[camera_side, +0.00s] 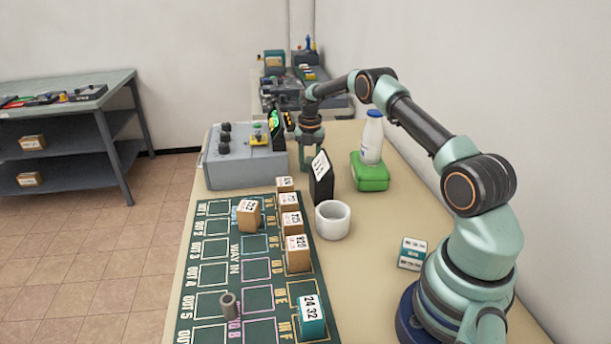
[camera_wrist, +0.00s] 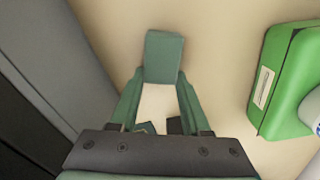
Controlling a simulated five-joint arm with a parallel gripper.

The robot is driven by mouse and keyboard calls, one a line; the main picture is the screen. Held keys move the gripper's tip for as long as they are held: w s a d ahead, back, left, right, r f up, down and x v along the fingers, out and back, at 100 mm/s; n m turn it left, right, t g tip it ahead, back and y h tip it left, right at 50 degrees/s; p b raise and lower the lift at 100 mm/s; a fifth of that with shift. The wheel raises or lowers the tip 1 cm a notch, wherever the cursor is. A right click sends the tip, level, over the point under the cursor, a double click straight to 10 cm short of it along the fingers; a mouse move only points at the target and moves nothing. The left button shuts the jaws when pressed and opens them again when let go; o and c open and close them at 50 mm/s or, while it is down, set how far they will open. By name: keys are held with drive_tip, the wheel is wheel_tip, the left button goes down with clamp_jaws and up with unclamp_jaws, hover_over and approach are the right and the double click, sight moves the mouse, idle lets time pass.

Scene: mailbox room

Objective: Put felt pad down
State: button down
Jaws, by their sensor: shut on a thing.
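The felt pad (camera_wrist: 164,52) is a small grey-green block in the wrist view. It sits at the tips of my gripper (camera_wrist: 161,84), whose two green fingers are shut on it. Beige tabletop shows around and beneath the pad; I cannot tell whether the pad touches it. In the side view my gripper (camera_side: 308,157) points down over the far part of the table, just right of the grey control box. The pad cannot be made out there.
The grey control box (camera_side: 240,167) stands close on the left. A green box (camera_side: 370,177) with a white bottle (camera_side: 372,138) on it stands to the right. A black labelled block (camera_side: 321,183) and white ring (camera_side: 333,220) are nearer. A marked mat (camera_side: 213,274) holds several blocks.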

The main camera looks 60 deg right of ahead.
drive_tip(key=shift+c, duration=1.8)
unclamp_jaws()
drive_tip(key=shift+f, duration=0.1)
